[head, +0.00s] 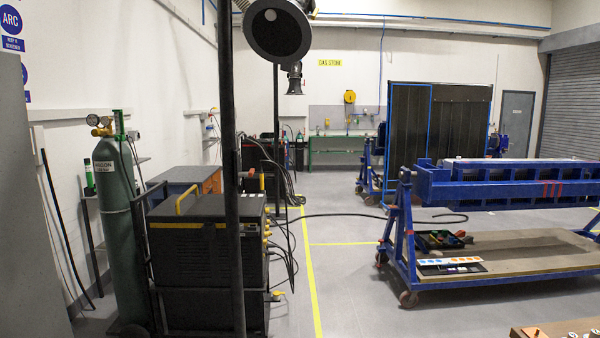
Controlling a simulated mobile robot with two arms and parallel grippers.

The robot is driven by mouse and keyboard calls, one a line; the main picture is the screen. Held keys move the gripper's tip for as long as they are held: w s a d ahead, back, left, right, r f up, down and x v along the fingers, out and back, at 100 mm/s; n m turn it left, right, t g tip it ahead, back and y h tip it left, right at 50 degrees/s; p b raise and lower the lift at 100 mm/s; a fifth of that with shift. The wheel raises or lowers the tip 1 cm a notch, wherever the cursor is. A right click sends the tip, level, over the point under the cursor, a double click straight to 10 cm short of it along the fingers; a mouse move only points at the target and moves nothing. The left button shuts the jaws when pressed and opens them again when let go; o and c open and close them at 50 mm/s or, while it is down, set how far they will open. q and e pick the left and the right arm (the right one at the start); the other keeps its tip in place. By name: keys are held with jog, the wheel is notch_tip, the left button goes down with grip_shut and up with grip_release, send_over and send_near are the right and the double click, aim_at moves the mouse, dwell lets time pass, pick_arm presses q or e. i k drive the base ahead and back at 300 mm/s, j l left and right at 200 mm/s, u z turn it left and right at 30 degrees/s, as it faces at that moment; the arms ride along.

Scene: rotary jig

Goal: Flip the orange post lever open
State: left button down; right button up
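I cannot make out an orange post lever in the head view. The blue rotary jig (445,193) stands at the right, its long beam level on a wheeled blue end stand (393,238). A low deck (530,262) lies beneath the beam. Neither of my grippers shows in the view.
A black welding unit (207,260) and a green gas cylinder (113,215) stand at the left, with a dark upright pole (231,170) in front. A dark hose (345,215) crosses toward the jig. A table corner (560,329) shows at the bottom right.

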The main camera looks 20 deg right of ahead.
aim_at(249, 174)
jog(key=i+l, duration=0.15)
jog(key=l, duration=0.25)
jog(key=i+l+z, duration=0.15)
jog(key=l, duration=0.2)
jog(key=i+l, duration=0.25)
jog(key=i+l+z, duration=0.1)
jog(key=i+l, duration=0.2)
jog(key=i, duration=0.35)
jog(key=i+l+z, duration=0.1)
jog(key=i+l, duration=0.15)
jog(key=i, duration=0.35)
jog(key=i+l+z, duration=0.1)
jog(key=i, duration=0.55)
jog(key=i+l+z, duration=0.1)
jog(key=i+l, duration=0.15)
jog(key=i, duration=0.4)
